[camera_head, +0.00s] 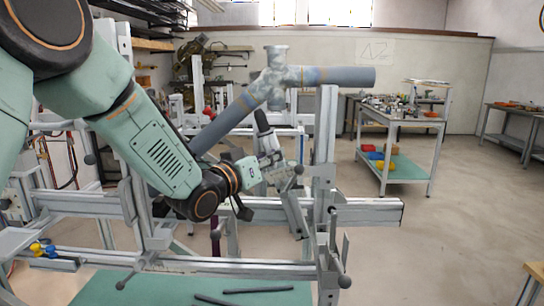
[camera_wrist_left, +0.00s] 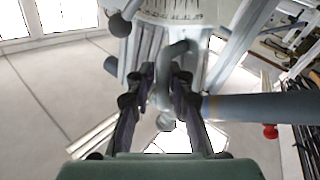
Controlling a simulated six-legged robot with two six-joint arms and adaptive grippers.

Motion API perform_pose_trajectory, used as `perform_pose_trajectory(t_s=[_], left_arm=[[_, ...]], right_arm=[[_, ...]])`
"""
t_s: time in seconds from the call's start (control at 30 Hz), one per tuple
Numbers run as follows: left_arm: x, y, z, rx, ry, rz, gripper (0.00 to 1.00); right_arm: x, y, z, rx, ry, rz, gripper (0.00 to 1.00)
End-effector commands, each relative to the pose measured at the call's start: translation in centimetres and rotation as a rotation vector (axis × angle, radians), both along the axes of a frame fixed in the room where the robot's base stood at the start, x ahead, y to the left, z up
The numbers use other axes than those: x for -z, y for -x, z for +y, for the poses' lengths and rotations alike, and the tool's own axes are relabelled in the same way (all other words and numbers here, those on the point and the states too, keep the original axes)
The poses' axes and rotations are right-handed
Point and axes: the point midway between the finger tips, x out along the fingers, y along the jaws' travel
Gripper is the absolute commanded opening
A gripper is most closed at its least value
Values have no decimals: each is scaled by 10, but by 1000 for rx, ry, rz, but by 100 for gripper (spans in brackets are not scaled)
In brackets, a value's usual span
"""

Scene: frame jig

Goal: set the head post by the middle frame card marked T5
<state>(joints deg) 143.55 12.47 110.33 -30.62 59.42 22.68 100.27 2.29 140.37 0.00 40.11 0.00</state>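In the left wrist view my left gripper's two dark fingers (camera_wrist_left: 163,78) stand on either side of a grey hooked part (camera_wrist_left: 181,48). I cannot tell whether they press on it. I can read no card marked T5. My right gripper is not in view.
A lower jig rail (camera_head: 230,267) crosses over a green surface (camera_head: 120,290) with dark rods. A cart (camera_head: 400,122) with coloured bins stands at right, with open floor (camera_head: 440,220) before it. A faint marking like "AZ" (camera_head: 375,50) is on the back wall.

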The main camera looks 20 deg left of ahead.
Motion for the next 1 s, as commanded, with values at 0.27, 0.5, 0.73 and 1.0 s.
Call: perform_pose_trajectory(t_s=[0.27, 0.5, 0.73, 1.0], left_arm=[[-1, 0, 0, -1, 0, -2, 35], [-1, 3, 2, -3, 2, -2, 35], [0, 34, 13, -4, 7, -1, 35], [2, 70, 26, -5, 7, -2, 35]], right_arm=[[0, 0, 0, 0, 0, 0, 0], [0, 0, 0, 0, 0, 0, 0], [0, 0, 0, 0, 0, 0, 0], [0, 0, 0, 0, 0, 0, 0]])
